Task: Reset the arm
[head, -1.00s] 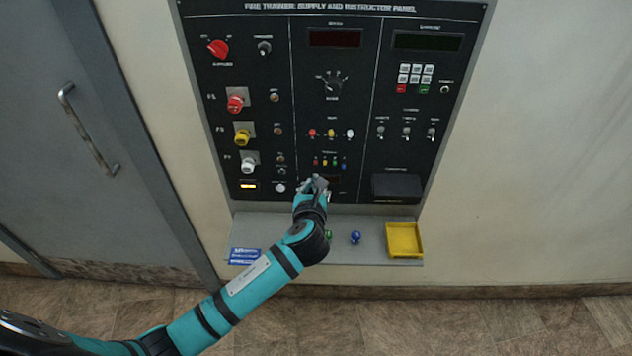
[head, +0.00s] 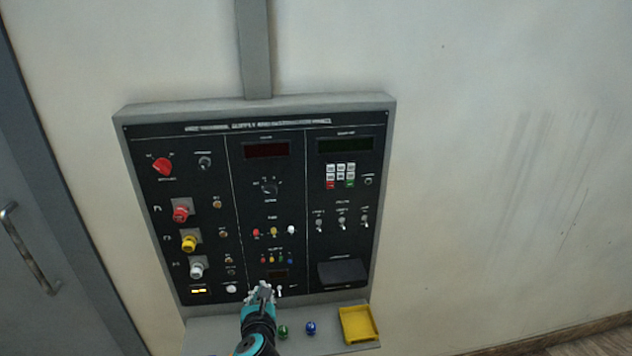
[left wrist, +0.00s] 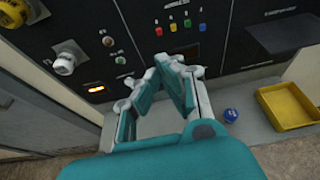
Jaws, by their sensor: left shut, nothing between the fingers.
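My left gripper (head: 261,290) is at the lower middle of the black control panel (head: 297,187), just above the shelf. It also shows in the left wrist view (left wrist: 166,65), where its fingers meet at the tips with nothing between them. It is in front of the panel, below the row of small coloured buttons (left wrist: 180,27). I cannot tell whether it touches the panel. My right gripper is in neither view.
The grey shelf (head: 210,335) below the panel holds a green ball (head: 283,331), a blue ball (head: 311,328) and a yellow tray (head: 358,324). Red, yellow and white knobs line the panel's left side. A grey door (head: 60,200) stands at the left.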

